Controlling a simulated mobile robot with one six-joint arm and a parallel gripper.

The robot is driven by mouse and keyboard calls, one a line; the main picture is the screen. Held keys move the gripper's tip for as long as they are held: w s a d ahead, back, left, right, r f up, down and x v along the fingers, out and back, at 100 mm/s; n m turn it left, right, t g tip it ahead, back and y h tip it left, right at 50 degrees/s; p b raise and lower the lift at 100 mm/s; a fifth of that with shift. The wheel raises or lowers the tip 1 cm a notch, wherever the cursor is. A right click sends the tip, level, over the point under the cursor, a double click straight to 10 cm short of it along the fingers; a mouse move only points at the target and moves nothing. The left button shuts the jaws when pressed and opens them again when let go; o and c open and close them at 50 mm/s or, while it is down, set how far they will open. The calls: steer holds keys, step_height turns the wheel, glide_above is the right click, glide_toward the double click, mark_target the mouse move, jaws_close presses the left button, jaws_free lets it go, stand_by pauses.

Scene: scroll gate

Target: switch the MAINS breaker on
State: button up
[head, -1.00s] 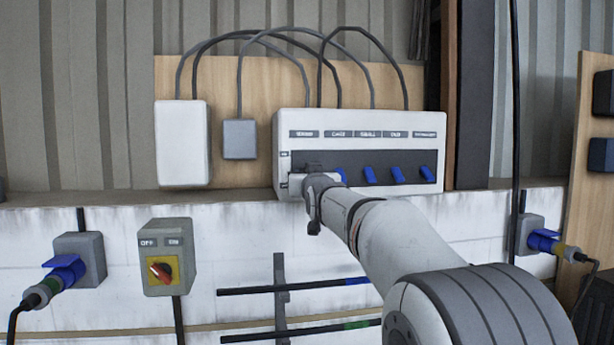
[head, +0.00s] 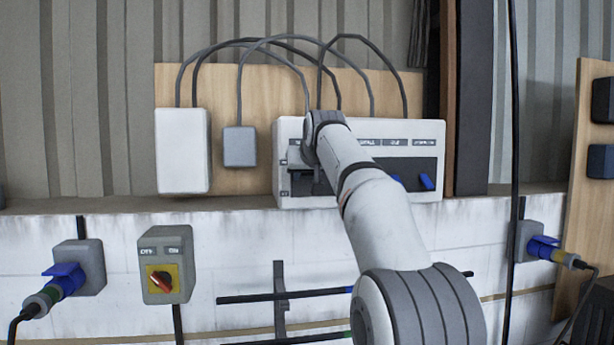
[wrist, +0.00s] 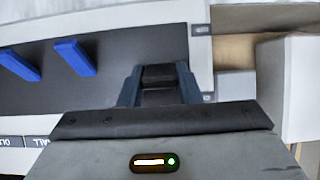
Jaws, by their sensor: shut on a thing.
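The white breaker box (head: 286,135) hangs on the wooden board, with a dark strip across its front. My gripper (wrist: 159,85) is at the strip's left end in the head view, in front of the first breaker position. In the wrist view its jaws are shut on a dark piece, seemingly the first breaker's lever (wrist: 158,75), beside the upper of two small side marks (wrist: 208,97). The label above this position is hidden by my arm, so I cannot read MAINS. Blue levers (head: 426,182) stand further right; two also show in the wrist view (wrist: 74,57).
A white box (head: 182,150) and a small grey box (head: 239,146) are left of the breaker box. Cables arch above. Below are a red-and-yellow rotary switch (head: 163,277), a blue plug (head: 66,277) and dark horizontal bars (head: 250,299).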

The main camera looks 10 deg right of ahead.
steer(key=shift+r+g, duration=0.25)
steer(key=shift+g, duration=0.05)
stand_by(0.4)
steer(key=o, duration=1)
steer(key=shift+w+f, duration=0.1)
steer(key=b+v, duration=0.1)
steer(key=v, duration=0.7)
steer(key=shift+w, duration=0.1)
